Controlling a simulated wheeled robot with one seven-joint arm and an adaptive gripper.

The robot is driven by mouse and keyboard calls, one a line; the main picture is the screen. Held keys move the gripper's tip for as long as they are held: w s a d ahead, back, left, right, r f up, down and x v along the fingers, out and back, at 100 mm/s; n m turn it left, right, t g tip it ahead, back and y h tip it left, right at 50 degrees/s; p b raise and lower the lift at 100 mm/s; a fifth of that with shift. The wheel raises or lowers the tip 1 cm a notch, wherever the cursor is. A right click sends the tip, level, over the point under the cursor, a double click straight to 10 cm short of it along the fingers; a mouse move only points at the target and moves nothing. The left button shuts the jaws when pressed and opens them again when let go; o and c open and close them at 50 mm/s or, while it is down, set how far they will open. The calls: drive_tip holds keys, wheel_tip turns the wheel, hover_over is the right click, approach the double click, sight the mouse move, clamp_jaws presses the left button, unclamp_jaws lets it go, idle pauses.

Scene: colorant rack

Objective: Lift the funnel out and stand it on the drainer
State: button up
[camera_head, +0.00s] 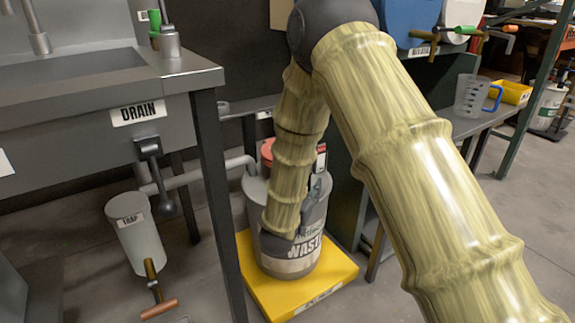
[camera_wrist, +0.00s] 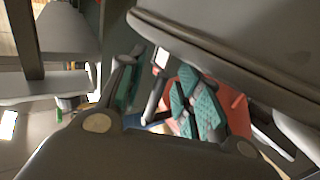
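The red funnel (camera_head: 267,150) shows at the top of the grey waste drum (camera_head: 254,205), largely hidden behind my arm; I cannot tell how deep it sits. In the wrist view a salmon-red surface, apparently the funnel (camera_wrist: 236,108), lies behind the teal finger pads. In the head view my gripper (camera_head: 316,188) is mostly hidden by my arm, close to the drum's upper right side. The sink counter (camera_head: 190,78) is at upper left; I cannot make out a separate drainer.
The drum stands on a yellow tray (camera_head: 345,268). A grey pipe (camera_head: 205,174) runs from the sink side towards the drum. A white trap cylinder (camera_head: 137,235) hangs under the sink. A shelf at right holds a clear jug (camera_head: 473,96) and a yellow bin (camera_head: 516,93).

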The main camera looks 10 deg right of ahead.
clamp_jaws()
drive_tip(key=shift+r, duration=0.15)
